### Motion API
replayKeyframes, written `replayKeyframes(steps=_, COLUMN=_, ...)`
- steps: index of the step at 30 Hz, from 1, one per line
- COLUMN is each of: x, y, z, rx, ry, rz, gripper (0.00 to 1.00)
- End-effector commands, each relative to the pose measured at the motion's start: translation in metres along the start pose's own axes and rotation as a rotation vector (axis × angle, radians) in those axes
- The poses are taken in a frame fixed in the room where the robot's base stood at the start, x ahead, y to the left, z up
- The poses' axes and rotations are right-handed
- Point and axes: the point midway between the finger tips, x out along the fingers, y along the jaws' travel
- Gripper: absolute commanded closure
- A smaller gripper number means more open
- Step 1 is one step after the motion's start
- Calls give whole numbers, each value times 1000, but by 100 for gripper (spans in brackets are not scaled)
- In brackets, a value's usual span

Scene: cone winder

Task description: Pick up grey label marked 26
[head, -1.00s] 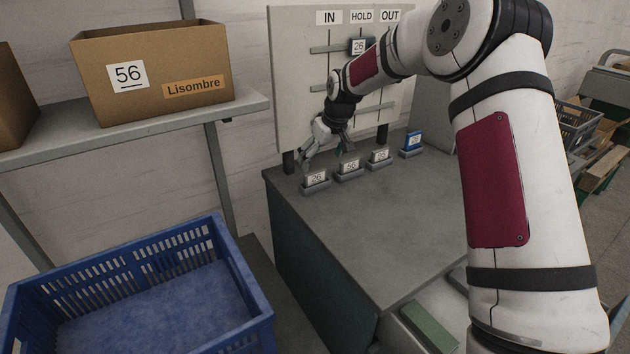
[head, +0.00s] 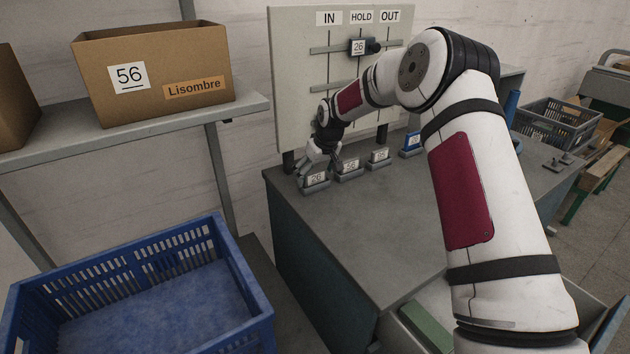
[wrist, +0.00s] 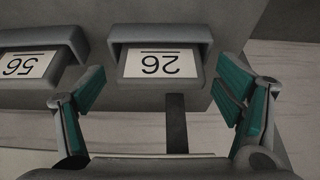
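The grey label marked 26 (head: 316,179) stands at the left end of a row of labels on the grey counter (head: 390,240). In the wrist view the label (wrist: 160,66) is upside down, with a white card in a grey body. My gripper (head: 318,168) is just above and behind it in the head view. In the wrist view my gripper (wrist: 160,103) is open, its two green-padded fingers spread wider than the label, one towards each side. I see no contact with the label.
A grey label marked 56 (head: 349,166) stands close beside it, then another grey label (head: 379,156) and a blue one (head: 412,146). A dark label marked 26 (head: 358,47) hangs under HOLD on the board (head: 300,90). A blue crate (head: 140,270) is at lower left.

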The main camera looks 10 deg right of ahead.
Motion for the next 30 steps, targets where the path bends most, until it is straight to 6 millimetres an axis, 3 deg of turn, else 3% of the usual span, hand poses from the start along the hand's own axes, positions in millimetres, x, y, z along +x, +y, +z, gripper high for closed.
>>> replayKeyframes(steps=1, x=0, y=0, z=0, rx=0, ry=0, rz=0, gripper=30)
replayKeyframes(steps=6, x=0, y=0, z=0, rx=0, ry=-1, rz=0, gripper=64)
replayKeyframes(steps=19, x=-5, y=0, z=-2, rx=0, ry=0, rz=0, gripper=64)
replayKeyframes(steps=27, x=-34, y=0, z=-16, rx=-1, ry=4, rz=2, gripper=64)
replayKeyframes(steps=30, x=-42, y=2, z=2, rx=0, ry=-3, rz=0, gripper=64)
